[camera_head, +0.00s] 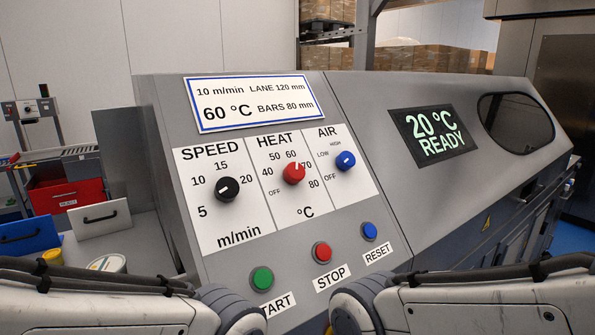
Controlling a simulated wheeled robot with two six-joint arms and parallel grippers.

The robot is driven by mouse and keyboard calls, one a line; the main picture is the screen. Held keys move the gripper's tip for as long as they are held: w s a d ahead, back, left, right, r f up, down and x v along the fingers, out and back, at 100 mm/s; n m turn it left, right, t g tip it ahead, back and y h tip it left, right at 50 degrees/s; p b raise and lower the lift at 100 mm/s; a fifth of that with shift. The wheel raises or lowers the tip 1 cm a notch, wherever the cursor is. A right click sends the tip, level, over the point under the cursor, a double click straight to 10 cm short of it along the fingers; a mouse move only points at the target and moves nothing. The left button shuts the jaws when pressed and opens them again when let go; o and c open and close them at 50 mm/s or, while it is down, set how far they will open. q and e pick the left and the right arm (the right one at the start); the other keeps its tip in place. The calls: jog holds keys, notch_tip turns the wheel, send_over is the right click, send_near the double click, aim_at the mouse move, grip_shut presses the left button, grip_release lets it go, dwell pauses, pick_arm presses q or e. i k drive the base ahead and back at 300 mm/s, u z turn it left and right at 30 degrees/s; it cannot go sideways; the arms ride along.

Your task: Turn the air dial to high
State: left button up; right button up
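The air dial (345,161) is a blue round knob with a small white mark, at the upper right of the white label panel on the sloped grey console. OFF, LOW and HIGH are printed around its left side, from bottom to top. The mark is too small to tell which word it points to. Nothing touches the dial or covers it. My two arms come in along the bottom edge, left and right, below the console. Neither gripper shows.
Left of the air dial are a red heat dial (293,173) and a black speed dial (227,188). Below are green start (262,278), red stop (322,252) and blue reset (369,231) buttons. A display (433,136) reads 20 °C READY. Coloured bins stand at left.

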aim_at(345, 161)
jog(key=k, duration=0.65)
jog(key=z, duration=0.55)
jog(key=i, duration=1)
jog(key=u, duration=0.45)
